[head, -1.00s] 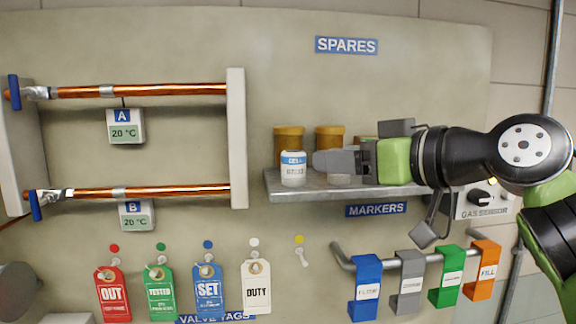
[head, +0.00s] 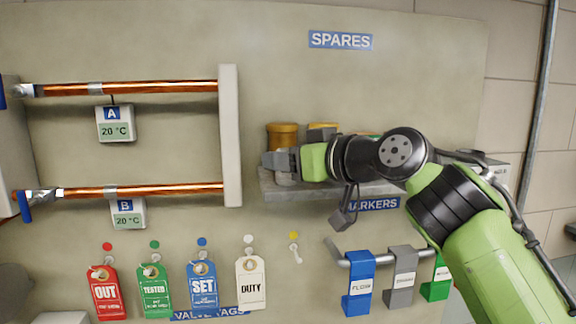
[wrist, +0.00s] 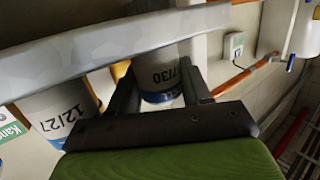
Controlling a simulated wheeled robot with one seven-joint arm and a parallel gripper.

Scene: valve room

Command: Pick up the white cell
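The white cell (wrist: 160,72), a white cylinder with dark print ending in "7/30", stands between the two dark fingers of my gripper (wrist: 158,82) in the wrist view. The fingers straddle it, with what look like narrow gaps beside it. In the head view my gripper (head: 274,161) is at the left part of the spares shelf (head: 271,192). It hides most of the cell there. A second white cylinder (wrist: 62,112), printed "12/27", stands outside the fingers at the left of the wrist view.
Amber-lidded jars (head: 283,130) stand behind my gripper on the shelf. A pale upright post (head: 230,135) of the pipe frame is left of the shelf. Hanging markers (head: 360,283) and valve tags (head: 203,285) are below.

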